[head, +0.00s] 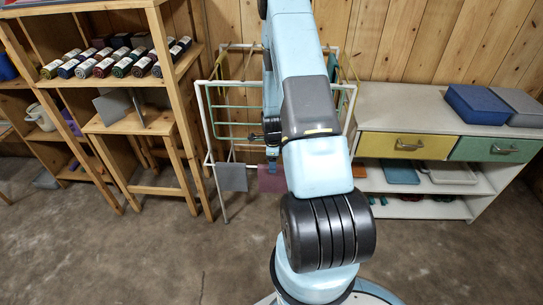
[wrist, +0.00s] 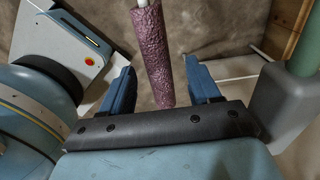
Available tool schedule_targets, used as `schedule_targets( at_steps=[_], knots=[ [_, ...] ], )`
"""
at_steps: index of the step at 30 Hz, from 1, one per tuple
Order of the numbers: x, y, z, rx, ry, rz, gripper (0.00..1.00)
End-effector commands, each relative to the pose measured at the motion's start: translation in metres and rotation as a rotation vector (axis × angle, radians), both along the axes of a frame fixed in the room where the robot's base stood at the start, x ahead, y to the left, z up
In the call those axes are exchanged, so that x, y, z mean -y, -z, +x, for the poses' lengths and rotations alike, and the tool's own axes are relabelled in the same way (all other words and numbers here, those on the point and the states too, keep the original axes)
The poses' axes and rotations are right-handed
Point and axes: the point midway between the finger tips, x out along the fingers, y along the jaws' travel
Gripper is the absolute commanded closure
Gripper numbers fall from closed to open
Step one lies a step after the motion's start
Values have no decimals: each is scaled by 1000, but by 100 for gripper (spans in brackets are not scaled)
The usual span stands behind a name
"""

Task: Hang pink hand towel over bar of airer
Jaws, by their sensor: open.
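The pink hand towel (head: 271,181) hangs from the front bar of the airer (head: 207,125), right of a grey cloth. In the wrist view, the towel (wrist: 153,52) is a textured mauve-pink strip lying along the pale bar. My gripper (head: 272,166) is at the towel's top edge in the head view, partly hidden by my arm. In the wrist view, my gripper (wrist: 162,86) is open, with one blue finger on either side of the towel's near end. Neither finger visibly grips the cloth.
The grey cloth (head: 232,177) hangs on the same bar to the left. A wooden shelf with rolled bundles (head: 110,62) stands at left. A white cabinet (head: 400,105) with yellow and green drawers stands at right. Concrete floor is clear in front.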

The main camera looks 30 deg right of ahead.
Motion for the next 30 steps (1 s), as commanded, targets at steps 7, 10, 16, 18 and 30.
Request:
schedule_targets(
  at_steps=[7, 10, 16, 18, 30],
  knots=[
    [0, 37, -1, -2, -1, 1, 38],
    [0, 48, -1, -2, -1, 0, 38],
    [0, 61, 0, 0, -1, 0, 38],
    [0, 63, 0, 0, 0, 0, 38],
    [0, 63, 0, 0, -1, 0, 50]
  ],
)
